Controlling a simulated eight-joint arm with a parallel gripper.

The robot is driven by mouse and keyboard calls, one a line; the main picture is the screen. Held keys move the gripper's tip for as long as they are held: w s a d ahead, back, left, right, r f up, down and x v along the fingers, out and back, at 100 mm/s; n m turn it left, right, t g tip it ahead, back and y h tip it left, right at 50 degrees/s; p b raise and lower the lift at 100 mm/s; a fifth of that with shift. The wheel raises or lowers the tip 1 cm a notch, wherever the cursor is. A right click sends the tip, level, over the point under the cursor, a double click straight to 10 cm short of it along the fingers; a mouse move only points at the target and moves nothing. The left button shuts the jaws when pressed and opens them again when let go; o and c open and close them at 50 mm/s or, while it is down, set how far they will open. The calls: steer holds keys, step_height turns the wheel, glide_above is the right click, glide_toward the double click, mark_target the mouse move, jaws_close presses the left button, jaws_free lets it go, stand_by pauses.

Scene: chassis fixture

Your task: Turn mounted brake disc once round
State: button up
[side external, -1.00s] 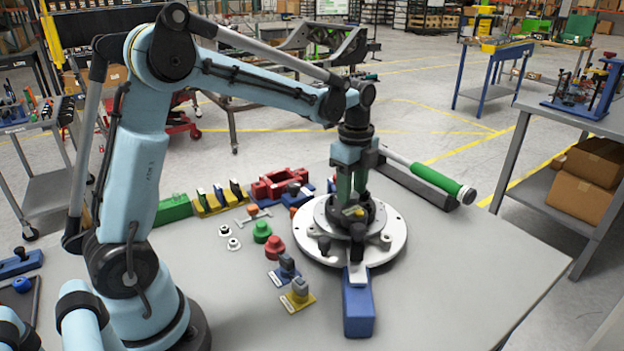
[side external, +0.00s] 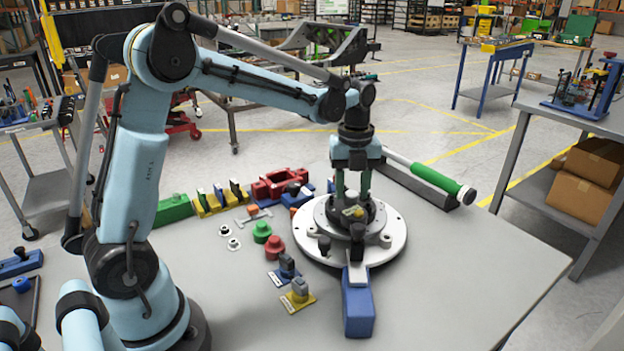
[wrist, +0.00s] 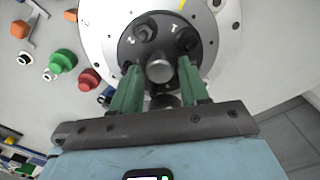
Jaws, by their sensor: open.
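The brake disc (side external: 391,254) is a pale metal ring lying flat at the table's middle, with a stepped grey centre and dark hub (wrist: 129,48) on it. It also shows in the wrist view (wrist: 229,40). Dark bolts ring the hub, and a silver round stud (wrist: 160,70) stands at its near side. My gripper (wrist: 158,68) points down over the hub. Its green fingers are open, one on each side of the stud in the wrist view; I cannot tell whether they touch anything. The side view shows my gripper (side external: 352,198) low over the hub, with the fingertips partly hidden.
A blue block (side external: 358,304) with a pale top piece meets the disc's front edge. Green (side external: 261,231) and red (side external: 274,247) knobs and small fixtures stand left of the disc. A green-handled bar (side external: 437,180) lies behind right. The table's right side is clear.

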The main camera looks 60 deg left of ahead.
steer(key=m, duration=0.6)
steer(key=shift+m, duration=0.4)
steer(key=c, duration=0.7)
